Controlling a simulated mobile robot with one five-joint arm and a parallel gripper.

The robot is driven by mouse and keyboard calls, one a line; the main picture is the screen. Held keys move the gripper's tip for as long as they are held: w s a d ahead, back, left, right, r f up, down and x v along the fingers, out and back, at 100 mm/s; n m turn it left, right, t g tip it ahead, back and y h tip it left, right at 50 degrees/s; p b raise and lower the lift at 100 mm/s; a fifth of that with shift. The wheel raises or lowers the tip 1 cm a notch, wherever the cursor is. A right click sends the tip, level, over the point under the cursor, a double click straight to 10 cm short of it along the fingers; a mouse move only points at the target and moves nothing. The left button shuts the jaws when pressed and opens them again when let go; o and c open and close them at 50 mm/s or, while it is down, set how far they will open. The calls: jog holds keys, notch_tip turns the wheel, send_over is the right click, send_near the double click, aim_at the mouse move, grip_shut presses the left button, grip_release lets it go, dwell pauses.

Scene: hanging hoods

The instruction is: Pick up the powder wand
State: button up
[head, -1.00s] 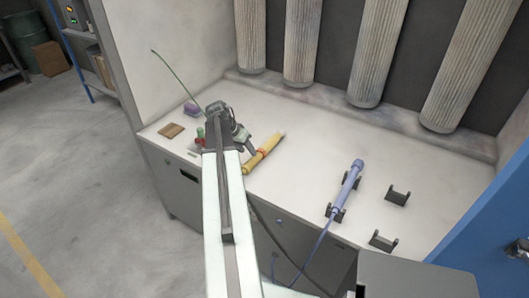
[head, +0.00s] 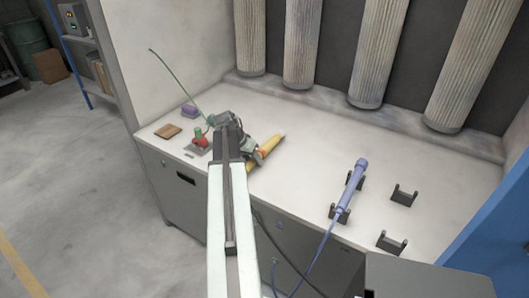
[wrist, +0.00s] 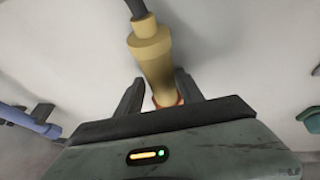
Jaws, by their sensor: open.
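A yellow wand (head: 270,144) with an orange-red band lies on the pale bench top, partly hidden by my gripper (head: 252,148) in the head view. In the wrist view the yellow wand (wrist: 151,50) runs up between my open fingers (wrist: 159,82), with a dark hose at its far end. The fingers stand on either side of it; I cannot tell whether either touches it. A blue wand (head: 352,183) with a blue hose rests in two dark cradles to the right. The frames do not show which wand is the powder one.
Two empty dark cradles (head: 404,196) stand right of the blue wand. A red and green object (head: 200,139), a brown block (head: 167,131) and a purple block (head: 189,111) lie at the left. Ribbed filters (head: 376,50) hang behind. A blue panel (head: 490,220) stands at the right.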

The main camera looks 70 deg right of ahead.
grip_shut()
